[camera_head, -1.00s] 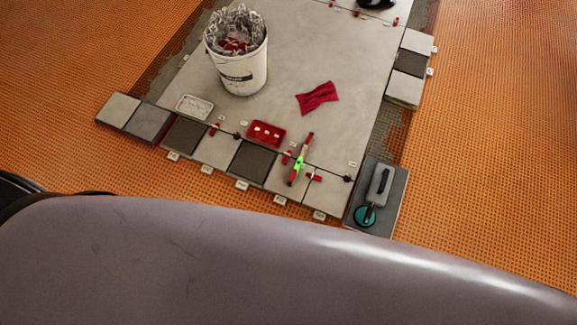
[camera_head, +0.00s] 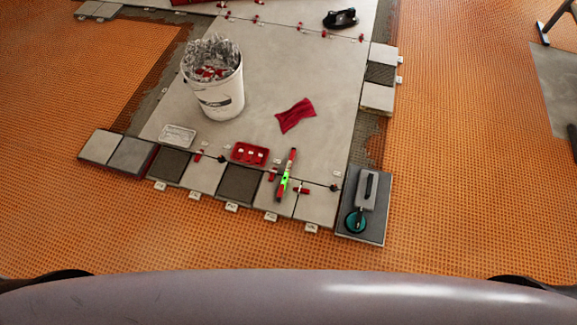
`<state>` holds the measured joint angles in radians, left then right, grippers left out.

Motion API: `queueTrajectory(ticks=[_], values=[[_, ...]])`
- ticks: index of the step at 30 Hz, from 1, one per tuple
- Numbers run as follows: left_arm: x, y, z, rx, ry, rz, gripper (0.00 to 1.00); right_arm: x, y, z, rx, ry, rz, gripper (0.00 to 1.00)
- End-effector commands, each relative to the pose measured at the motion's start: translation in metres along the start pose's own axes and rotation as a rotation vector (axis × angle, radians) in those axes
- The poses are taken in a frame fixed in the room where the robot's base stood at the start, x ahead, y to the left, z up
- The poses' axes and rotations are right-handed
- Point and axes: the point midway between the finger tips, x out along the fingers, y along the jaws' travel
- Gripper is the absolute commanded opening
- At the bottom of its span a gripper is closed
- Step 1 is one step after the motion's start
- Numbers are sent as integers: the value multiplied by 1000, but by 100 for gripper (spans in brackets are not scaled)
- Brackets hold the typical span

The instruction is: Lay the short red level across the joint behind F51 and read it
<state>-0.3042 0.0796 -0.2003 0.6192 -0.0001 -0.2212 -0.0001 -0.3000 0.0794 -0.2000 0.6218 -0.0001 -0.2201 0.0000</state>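A short red level (camera_head: 287,174) with a bright green middle lies across the joint between the front row of small tiles and the large grey tile (camera_head: 285,75). Its long side runs front to back, next to a red clip. Small white labels stand along the front edge of the row, such as one label (camera_head: 271,216); their writing is too small to read, so I cannot tell which is F51. The level's bubble is too small to read. Neither of my grippers shows in this view.
A white bucket (camera_head: 217,101) full of clips stands on the large tile. A red tray (camera_head: 250,153), a red cloth (camera_head: 296,115) and a clear tray (camera_head: 178,136) lie nearby. A suction lifter (camera_head: 366,192) rests on a dark tile at right. Orange matting (camera_head: 480,200) is open around.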

Motion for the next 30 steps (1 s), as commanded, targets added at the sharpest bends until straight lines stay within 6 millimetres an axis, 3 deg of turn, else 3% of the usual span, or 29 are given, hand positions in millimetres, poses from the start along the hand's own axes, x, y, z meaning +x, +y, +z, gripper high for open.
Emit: queueTrajectory(ticks=[4, 18, 30], values=[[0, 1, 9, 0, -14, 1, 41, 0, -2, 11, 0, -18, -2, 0], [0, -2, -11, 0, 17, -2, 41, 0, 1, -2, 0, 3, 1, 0], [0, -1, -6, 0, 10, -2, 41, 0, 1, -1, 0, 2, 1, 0]])
